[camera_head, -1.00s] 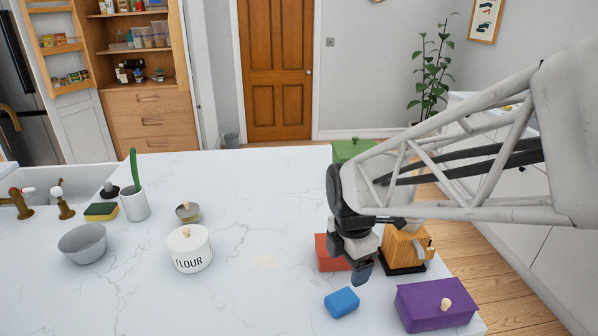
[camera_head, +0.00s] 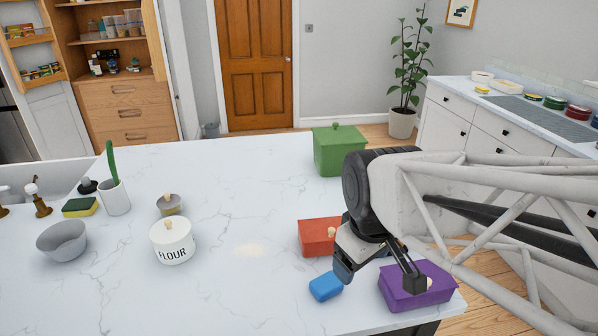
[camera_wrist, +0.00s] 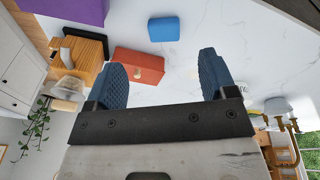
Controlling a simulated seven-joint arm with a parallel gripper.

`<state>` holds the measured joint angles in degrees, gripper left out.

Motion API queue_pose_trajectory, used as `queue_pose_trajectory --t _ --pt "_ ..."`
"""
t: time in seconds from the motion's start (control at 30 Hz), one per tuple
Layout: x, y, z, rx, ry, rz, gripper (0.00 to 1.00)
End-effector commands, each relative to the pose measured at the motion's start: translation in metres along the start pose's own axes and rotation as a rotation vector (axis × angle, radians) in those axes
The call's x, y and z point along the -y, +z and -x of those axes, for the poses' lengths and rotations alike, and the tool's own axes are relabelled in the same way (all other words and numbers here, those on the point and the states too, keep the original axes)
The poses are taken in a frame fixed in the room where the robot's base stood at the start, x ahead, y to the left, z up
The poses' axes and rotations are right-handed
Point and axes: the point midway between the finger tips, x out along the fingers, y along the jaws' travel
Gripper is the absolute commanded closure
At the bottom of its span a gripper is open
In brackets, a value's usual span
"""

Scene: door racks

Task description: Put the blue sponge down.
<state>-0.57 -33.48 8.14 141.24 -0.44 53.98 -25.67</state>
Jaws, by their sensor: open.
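The blue sponge (camera_head: 326,286) lies flat on the white marble counter, left of the purple box and in front of the red box. It also shows in the wrist view (camera_wrist: 164,29), lying beyond the fingertips and apart from them. My gripper (camera_head: 378,275) is open and empty, above the counter and right of the sponge. In the wrist view its two blue pads (camera_wrist: 163,64) stand wide apart with nothing between them.
A purple lidded box (camera_head: 405,297) sits close under my gripper. A red box (camera_head: 315,236) is behind the sponge, and a green canister (camera_head: 338,152) is farther back. A flour jar (camera_head: 171,241) stands left. The counter (camera_head: 245,290) between jar and sponge is clear.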

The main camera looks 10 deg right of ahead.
Motion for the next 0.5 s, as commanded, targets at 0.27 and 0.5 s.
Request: queue_pose_trajectory --t 0.27,0.5 --pt "0.006 0.023 0.013 -0.041 0.017 -0.368 0.22" --pt "0.007 0.029 0.016 -0.053 0.018 -0.481 0.22"
